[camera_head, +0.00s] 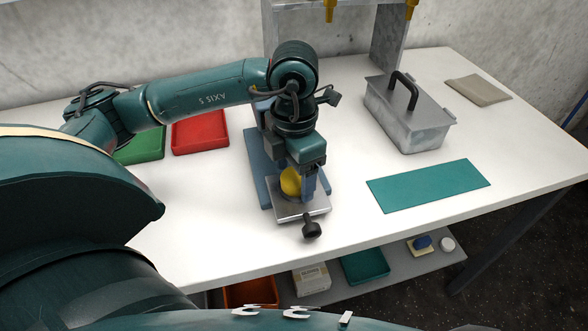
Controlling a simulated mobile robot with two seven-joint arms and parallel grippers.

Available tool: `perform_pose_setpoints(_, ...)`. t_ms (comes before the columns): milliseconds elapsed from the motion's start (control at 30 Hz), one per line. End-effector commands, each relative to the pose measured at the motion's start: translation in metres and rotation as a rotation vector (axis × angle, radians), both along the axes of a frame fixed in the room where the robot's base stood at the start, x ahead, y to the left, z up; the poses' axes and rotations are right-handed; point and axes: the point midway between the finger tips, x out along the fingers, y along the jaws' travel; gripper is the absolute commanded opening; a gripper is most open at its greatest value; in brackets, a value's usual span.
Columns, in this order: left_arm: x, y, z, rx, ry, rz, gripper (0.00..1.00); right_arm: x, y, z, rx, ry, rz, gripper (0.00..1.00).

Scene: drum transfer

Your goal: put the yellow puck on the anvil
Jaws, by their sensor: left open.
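The yellow puck (291,181) is at the blue fixture in the middle of the table, over the back part of its silver plate, which looks like the anvil (305,211). It looks to rest there, but its underside is partly hidden. My left gripper (298,186) points down right at the puck, with its jaws open. One finger shows in front and to the right of the puck; the other is hidden, so I cannot tell whether either touches it. My right gripper is out of view.
A black knob (311,229) sticks out at the fixture's front. A green tray (142,149) and a red tray (200,133) stand to the left. A grey toolbox (408,120) and a teal mat (428,185) are on the right. A lower shelf holds several items.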

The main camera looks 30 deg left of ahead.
Motion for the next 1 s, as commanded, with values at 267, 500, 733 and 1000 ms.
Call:
perform_pose_setpoints(267,0.001,-0.001,0.044,-0.003,-0.008,0.000,0.70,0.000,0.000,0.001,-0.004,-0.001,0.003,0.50)
perform_pose_setpoints(500,0.001,0.000,0.097,0.001,-0.006,0.000,0.70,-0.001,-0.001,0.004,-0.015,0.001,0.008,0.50)
perform_pose_setpoints(733,0.000,0.000,0.120,0.000,-0.002,0.001,0.70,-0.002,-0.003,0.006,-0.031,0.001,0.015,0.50)
perform_pose_setpoints(1000,0.000,0.000,0.122,0.000,0.000,0.001,0.70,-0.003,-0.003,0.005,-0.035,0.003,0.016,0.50)
